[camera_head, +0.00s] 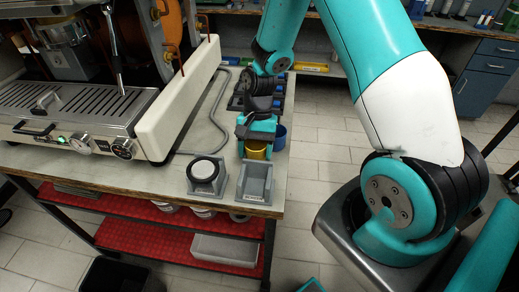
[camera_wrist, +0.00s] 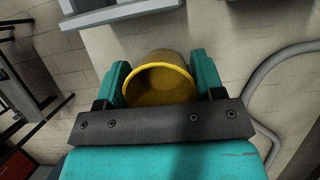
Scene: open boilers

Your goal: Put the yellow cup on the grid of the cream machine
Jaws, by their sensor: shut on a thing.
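The yellow cup (camera_wrist: 158,80) is between the two fingers of my gripper (camera_wrist: 160,88) in the wrist view, with its open mouth facing the camera. My gripper is shut on it. In the head view the yellow cup (camera_head: 257,150) shows below my gripper (camera_head: 257,140), over the right part of the table, behind the grey trays. I cannot tell whether its base touches the table. The cream machine (camera_head: 180,110) stands at the left of the table. Its slatted metal grid (camera_head: 75,103) is at the front, with a small metal handled item (camera_head: 45,101) on it.
A grey holder with a round black-and-white item (camera_head: 204,172) and an empty grey bin (camera_head: 255,182) stand at the table's front edge. A blue cup (camera_head: 279,137) is right beside my gripper. A grey hose (camera_head: 217,100) lies between the machine and my gripper.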

